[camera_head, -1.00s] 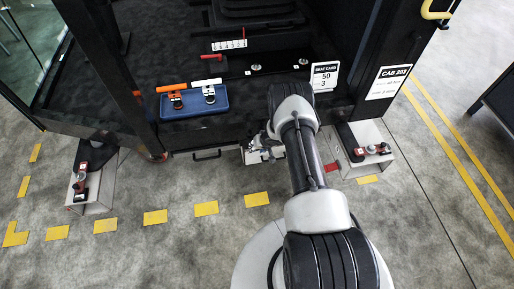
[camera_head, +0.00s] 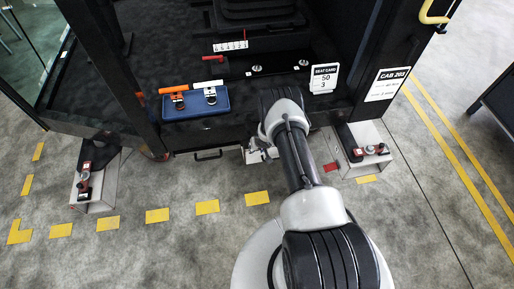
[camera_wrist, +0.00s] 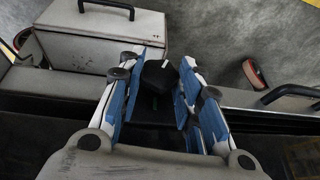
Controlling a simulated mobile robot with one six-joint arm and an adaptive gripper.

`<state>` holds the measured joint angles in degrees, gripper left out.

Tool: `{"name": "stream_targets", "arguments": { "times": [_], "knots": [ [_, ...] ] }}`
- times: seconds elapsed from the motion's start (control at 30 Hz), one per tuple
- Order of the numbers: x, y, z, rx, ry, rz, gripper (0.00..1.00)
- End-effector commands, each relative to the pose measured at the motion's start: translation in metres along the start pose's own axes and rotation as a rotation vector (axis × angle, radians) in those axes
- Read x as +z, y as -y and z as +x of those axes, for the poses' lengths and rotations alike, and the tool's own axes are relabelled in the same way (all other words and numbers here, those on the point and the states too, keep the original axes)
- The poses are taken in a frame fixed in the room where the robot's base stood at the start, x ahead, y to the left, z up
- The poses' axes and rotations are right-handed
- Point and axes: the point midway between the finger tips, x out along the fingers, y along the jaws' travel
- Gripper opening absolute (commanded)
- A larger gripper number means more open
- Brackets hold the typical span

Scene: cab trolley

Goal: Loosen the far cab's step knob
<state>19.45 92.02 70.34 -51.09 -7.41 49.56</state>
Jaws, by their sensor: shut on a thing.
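The black step knob (camera_wrist: 158,76) has a small white mark on its top. In the wrist view it sits between the blue pads of my gripper (camera_wrist: 160,88), which is shut on it. In the head view my gripper (camera_head: 262,154) is low at the front edge of the cab (camera_head: 235,135), whose sign reads CAB 203. My arm hides part of it there, and the knob cannot be made out in that view.
A grey step box with a handle (camera_wrist: 105,38) is beside the knob. A blue tray (camera_head: 194,105) with orange- and white-handled parts lies on the cab floor. Step boxes with small knobs stand at left (camera_head: 95,190) and right (camera_head: 365,155). Open floor with yellow marks lies in front.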

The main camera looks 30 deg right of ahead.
Motion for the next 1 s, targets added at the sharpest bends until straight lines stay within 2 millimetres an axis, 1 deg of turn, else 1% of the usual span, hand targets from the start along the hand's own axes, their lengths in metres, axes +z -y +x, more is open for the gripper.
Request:
{"name": "stream_targets", "arguments": {
  "times": [0.03, 0.33, 0.63, 0.73, 0.87, 0.97, 1.0],
  "knots": [
    [-0.002, 0.000, -0.001, -0.001, -0.004, 0.000, 0.33],
    [-0.001, 0.000, 0.000, -0.001, -0.001, 0.000, 0.53],
    [0.000, 0.000, -0.001, -0.001, 0.000, 0.000, 0.53],
    [0.000, 0.000, -0.004, -0.001, 0.000, 0.001, 0.53],
    [-0.001, 0.000, -0.015, -0.001, 0.001, 0.002, 0.53],
    [-0.002, 0.000, -0.031, 0.000, -0.002, 0.003, 0.53],
    [-0.002, 0.000, -0.039, -0.001, -0.001, 0.004, 0.53]
  ]
}}
